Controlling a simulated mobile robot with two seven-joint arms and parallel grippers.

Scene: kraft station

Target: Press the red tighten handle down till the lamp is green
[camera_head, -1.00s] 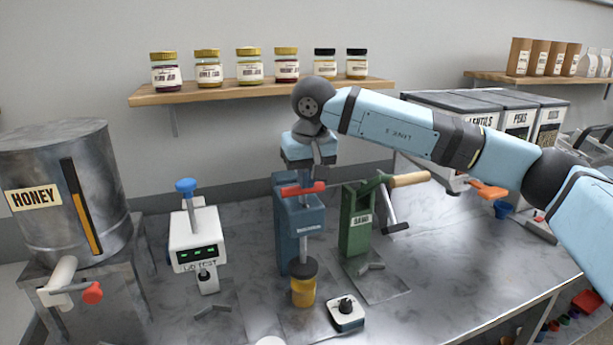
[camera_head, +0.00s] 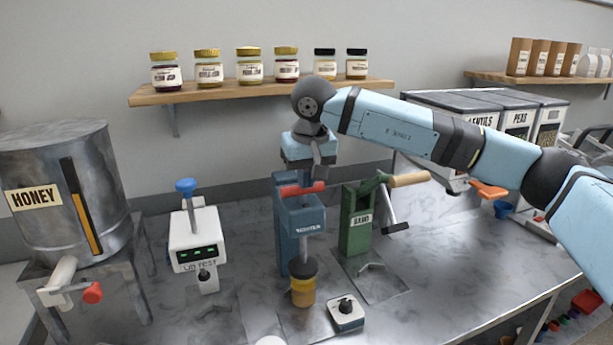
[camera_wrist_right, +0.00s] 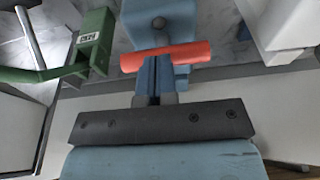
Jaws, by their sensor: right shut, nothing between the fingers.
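The red tighten handle (camera_head: 302,189) is a crossbar at the top of the blue capping press (camera_head: 287,235). My right gripper (camera_head: 321,176) points down at the handle, its fingers shut and empty, touching or just above it. In the right wrist view the red handle (camera_wrist_right: 166,57) lies across the front of my shut fingers (camera_wrist_right: 153,92). Under the press a dark cap piece (camera_head: 302,267) sits on a yellow jar (camera_head: 303,292). I cannot make out a lit lamp on the press. My left gripper is out of view.
A green crank sealer (camera_head: 357,220) with a wooden handle stands close at the right. A white test device (camera_head: 194,240) and the honey tank (camera_head: 70,190) stand at the left. A small dial box (camera_head: 346,312) is in front. A jar shelf (camera_head: 260,91) hangs behind.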

